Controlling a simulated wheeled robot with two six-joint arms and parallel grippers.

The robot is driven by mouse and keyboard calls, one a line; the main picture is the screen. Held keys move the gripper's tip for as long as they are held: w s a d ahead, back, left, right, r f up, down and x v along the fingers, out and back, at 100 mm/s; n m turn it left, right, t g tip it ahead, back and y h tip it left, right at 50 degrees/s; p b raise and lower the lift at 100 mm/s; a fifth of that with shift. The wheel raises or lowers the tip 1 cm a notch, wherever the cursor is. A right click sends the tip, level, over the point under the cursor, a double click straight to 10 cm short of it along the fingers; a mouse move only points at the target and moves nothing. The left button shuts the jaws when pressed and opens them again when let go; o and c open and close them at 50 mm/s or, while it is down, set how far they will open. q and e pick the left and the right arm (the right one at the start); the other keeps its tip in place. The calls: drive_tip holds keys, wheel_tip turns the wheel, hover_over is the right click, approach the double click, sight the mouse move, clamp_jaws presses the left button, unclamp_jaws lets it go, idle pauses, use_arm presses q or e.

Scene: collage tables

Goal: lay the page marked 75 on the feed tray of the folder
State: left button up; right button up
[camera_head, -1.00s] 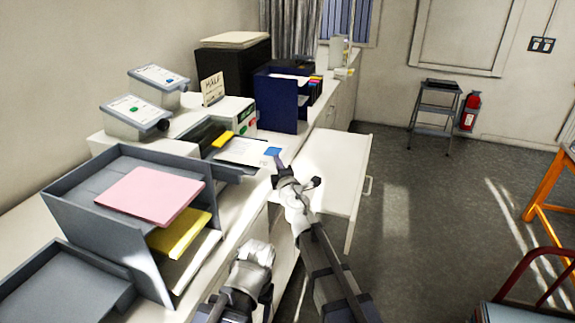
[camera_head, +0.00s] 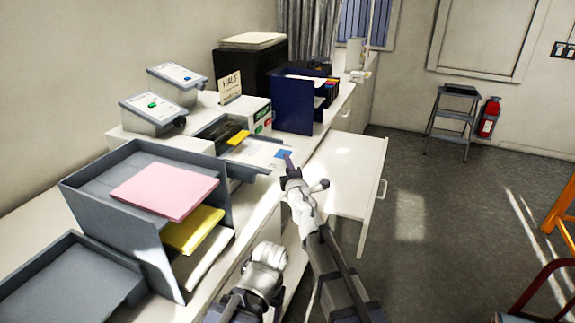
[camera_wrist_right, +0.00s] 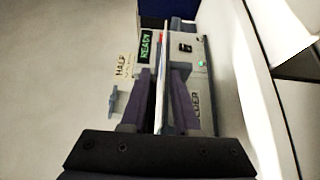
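My right gripper (camera_head: 286,160) is shut on a white page with a blue square (camera_head: 265,153). The page reaches left from the fingers over the near side of the folder's dark feed tray (camera_head: 215,128); I cannot tell whether it touches. No number is readable. In the right wrist view the page (camera_wrist_right: 161,75) stands edge-on between the two fingers of the gripper (camera_wrist_right: 160,90). The folder (camera_head: 257,115) bears a HALF card (camera_head: 230,88). In the wrist view the folder (camera_wrist_right: 190,65) shows a green READY display.
A grey tiered tray (camera_head: 80,195) with a pink sheet (camera_head: 165,190) and yellow sheets (camera_head: 193,230) stands at the near left. Two grey devices with screens (camera_head: 155,112) (camera_head: 180,80) stand behind. A blue file holder (camera_head: 292,105) is beyond the folder. An open drawer (camera_head: 350,180) juts out right.

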drive_tip(key=shift+o, duration=0.4)
drive_tip(key=v, duration=0.8)
